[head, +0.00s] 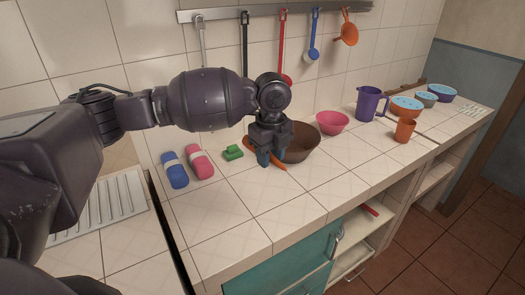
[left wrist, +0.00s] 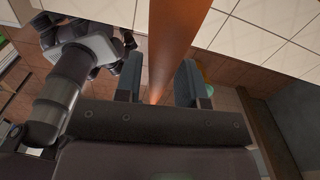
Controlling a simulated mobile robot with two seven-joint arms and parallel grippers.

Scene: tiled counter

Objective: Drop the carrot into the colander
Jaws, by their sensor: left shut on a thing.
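My left gripper (head: 270,162) is shut on the carrot (head: 280,167), a long orange piece that sticks out on both sides of the fingers. In the left wrist view the carrot (left wrist: 172,45) runs lengthwise between the two blue-grey fingers (left wrist: 159,82). The brown bowl (head: 303,148), which looks like the colander, stands on the counter just right of and behind the gripper. The gripper hides part of its left side, and I cannot make out holes. The carrot is in front of the bowl, outside it.
A green block (head: 232,153), pink bottle (head: 200,161) and blue bottle (head: 174,170) lie left of the gripper. A pink bowl (head: 332,122), purple jug (head: 370,103) and orange cup (head: 404,131) stand to the right. Utensils hang on the wall rail (head: 270,11). The front counter is clear.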

